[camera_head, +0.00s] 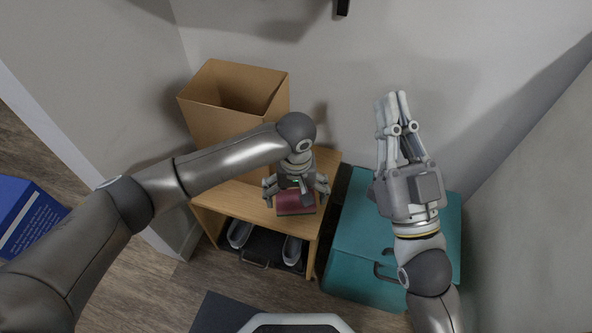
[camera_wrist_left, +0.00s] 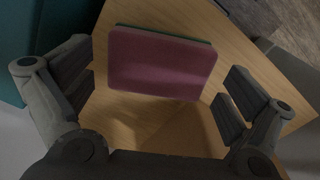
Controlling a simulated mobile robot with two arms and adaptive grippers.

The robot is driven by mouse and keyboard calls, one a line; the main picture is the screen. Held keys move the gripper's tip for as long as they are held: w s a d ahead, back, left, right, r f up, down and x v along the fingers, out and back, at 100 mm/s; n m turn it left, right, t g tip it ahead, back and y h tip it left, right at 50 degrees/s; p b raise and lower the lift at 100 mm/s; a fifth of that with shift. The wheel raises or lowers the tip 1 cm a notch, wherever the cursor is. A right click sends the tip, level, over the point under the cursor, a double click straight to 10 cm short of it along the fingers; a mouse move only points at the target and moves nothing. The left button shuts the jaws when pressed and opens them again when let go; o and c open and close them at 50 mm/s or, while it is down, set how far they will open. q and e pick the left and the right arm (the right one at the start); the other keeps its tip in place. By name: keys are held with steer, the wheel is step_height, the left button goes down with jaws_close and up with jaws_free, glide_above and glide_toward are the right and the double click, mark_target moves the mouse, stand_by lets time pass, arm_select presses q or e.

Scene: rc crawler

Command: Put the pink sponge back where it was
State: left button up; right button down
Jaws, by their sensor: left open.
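The pink sponge (camera_head: 296,203) has a dark green layer and lies flat on the wooden bench (camera_head: 240,204), near its front right. In the left wrist view the sponge (camera_wrist_left: 162,64) lies between and beyond the open fingers. My left gripper (camera_head: 296,196) is open, pointing down above the sponge, with a finger on either side; the left wrist view shows its fingers (camera_wrist_left: 155,100) apart from the sponge. My right gripper (camera_head: 392,112) is raised over the teal box, pointing to the back wall; its fingers look close together, but I cannot tell whether they are shut.
An open cardboard box (camera_head: 220,118) stands on the back left of the bench. Shoes (camera_head: 240,234) and a dark case (camera_head: 262,246) are on the shelf below. A teal box (camera_head: 352,230) stands right of the bench. A blue box (camera_head: 28,215) is at far left.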

mark_target(296, 200)
arm_select(q)
step_height(296, 200, up, 5)
steer(key=shift+p, duration=1.05)
step_height(296, 200, up, 5)
steer(key=p, duration=0.2)
steer(key=s+d+m+t+h, duration=0.3)
steer(key=s+d+h, duration=0.1)
steer(key=d+h, duration=0.3)
steer(key=a+r+t+y, duration=0.1)
steer(key=a+t, duration=0.2)
steer(key=a, duration=0.4)
steer(key=s+a+r+t+y, duration=0.1)
steer(key=a+r+t+y, duration=0.1)
steer(key=a, duration=0.6)
steer(key=s+a+r+t+y, duration=0.1)
steer(key=a+r+t, duration=0.1)
steer(key=a+t, duration=0.2)
steer(key=a, duration=0.3)
steer(key=shift+s+a+t+y, duration=0.2)
steer(key=shift+a+t+y, duration=0.1)
steer(key=shift+t, duration=0.1)
arm_select(e)
step_height(296, 200, down, 18)
steer(key=d+g+h, duration=0.2)
steer(key=g+h, duration=0.1)
steer(key=g, duration=0.8)
steer(key=shift+d+m+h, duration=0.3)
steer(key=shift+h, duration=0.1)
steer(key=shift+w, duration=0.1)
